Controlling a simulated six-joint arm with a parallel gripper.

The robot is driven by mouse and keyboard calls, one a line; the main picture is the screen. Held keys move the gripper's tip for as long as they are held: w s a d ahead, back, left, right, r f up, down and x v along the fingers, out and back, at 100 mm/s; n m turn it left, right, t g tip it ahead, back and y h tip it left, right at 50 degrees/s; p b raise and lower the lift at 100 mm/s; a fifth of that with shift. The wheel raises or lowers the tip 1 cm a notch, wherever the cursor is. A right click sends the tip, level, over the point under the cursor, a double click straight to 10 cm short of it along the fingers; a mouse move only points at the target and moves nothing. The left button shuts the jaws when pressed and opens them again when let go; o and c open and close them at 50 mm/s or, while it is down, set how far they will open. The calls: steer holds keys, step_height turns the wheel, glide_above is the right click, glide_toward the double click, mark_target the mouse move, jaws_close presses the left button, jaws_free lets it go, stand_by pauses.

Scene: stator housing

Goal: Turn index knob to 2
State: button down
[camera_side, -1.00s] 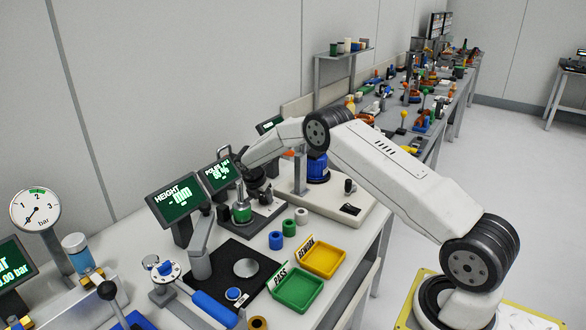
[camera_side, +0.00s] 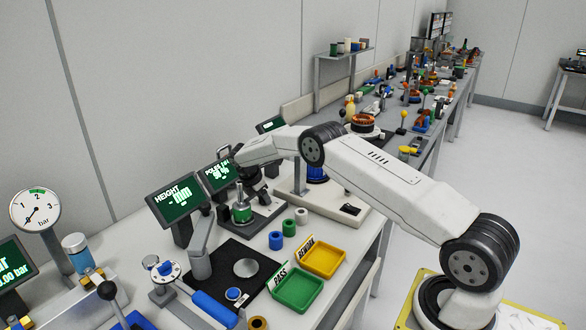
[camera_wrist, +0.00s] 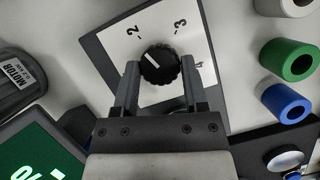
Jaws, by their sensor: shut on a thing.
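The index knob (camera_wrist: 160,64) is black and ribbed, on a white plate with a dark border (camera_wrist: 109,62) in the wrist view. A short white pointer on the knob points up and left, towards the mark 2 (camera_wrist: 132,30). The marks 3 (camera_wrist: 180,22) and 4 (camera_wrist: 199,66) are to its right. My gripper (camera_wrist: 160,67) has one finger on each side of the knob and is shut on it. In the side view the knob is not clear behind the work station.
White, green (camera_wrist: 289,60) and blue (camera_wrist: 287,103) rings lie right of the plate in the wrist view. A motor-labelled cylinder (camera_wrist: 20,80) and a screen (camera_wrist: 40,150) are at left. In the side view, green (camera_side: 297,291) and yellow (camera_side: 323,258) trays sit near the table's front edge.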

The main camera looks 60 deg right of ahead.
steer(key=shift+c, duration=0.6)
jaws_free()
steer(key=shift+r, duration=0.1)
steer(key=v, duration=0.7)
steer(key=shift+r, duration=0.25)
steer(key=shift+a, duration=0.15)
steer(key=shift+a+r, duration=0.1)
steer(key=s+a+r+m+t+y, duration=0.1)
steer(key=s+a+r+m, duration=0.25)
steer(key=s+a, duration=0.25)
steer(key=s+a+r+m+t+y, duration=0.1)
steer(key=s+a+r+m+y, duration=0.1)
steer(key=s+a+m, duration=0.3)
steer(key=s+a+m+t, duration=0.1)
steer(key=s+a+m, duration=0.2)
steer(key=s, duration=0.7)
steer(key=s+a+m+y, duration=0.1)
steer(key=s+a+m, duration=0.2)
steer(key=s, duration=0.7)
steer(key=shift+s+a+f+t, duration=0.15)
steer(key=shift+a+f+t, duration=0.2)
steer(key=shift+a, duration=0.5)
